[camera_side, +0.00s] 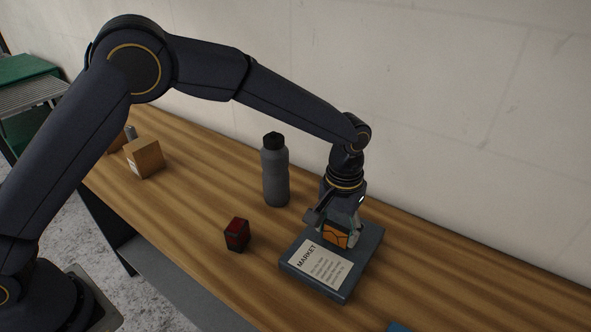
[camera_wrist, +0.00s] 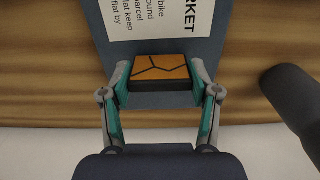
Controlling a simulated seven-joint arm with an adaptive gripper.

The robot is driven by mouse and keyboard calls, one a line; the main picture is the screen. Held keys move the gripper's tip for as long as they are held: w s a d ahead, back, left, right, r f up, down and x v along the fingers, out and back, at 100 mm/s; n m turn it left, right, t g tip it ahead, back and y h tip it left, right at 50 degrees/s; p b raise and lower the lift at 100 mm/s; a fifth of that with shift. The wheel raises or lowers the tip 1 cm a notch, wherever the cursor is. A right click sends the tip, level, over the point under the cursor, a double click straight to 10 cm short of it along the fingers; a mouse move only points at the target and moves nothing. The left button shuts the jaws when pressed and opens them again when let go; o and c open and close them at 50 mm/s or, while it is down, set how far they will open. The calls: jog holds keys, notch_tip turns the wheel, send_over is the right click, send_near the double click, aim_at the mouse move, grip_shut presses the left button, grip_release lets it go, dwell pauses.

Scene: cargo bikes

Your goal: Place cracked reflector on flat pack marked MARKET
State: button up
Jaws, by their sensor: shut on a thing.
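The cracked reflector (camera_side: 336,235) is an orange block face with dark crack lines and a black body. My gripper (camera_side: 338,232) is shut on it, pointing down over the flat pack. In the wrist view the reflector (camera_wrist: 159,70) sits between the two teal-lined fingers (camera_wrist: 160,88). The flat pack marked MARKET (camera_side: 360,258) is a dark blue-grey slab lying on the bench, with a white printed label on its near left part. The reflector is over the part of the pack beyond the label. I cannot tell whether it touches the pack.
A grey bottle (camera_side: 275,172) stands behind and left of the pack. A red and black block (camera_side: 237,234) is left of the pack. A cardboard box (camera_side: 145,158) stands at the far left. A blue item (camera_side: 399,327) shows at the bottom edge. The wooden bench (camera_side: 470,285) is clear to the right.

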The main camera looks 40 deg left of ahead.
aim_at(336, 226)
jog(key=shift+f, duration=0.15)
jog(key=o, duration=1)
jog(key=shift+c, duration=0.2)
notch_tip(336, 226, up, 12)
jog(key=r, duration=0.1)
jog(key=s+a+r+t, duration=0.1)
jog(key=s+a+r, duration=0.25)
jog(key=a, duration=0.25)
jog(key=s+a+r+t, duration=0.1)
jog(key=s+a+r, duration=0.1)
jog(key=a+r, duration=0.4)
jog(key=s+a+f+t, duration=0.3)
jog(key=s+a, duration=1.1)
jog(key=s, duration=0.3)
jog(key=shift+s+t, duration=0.25)
jog(key=shift+t, duration=0.05)
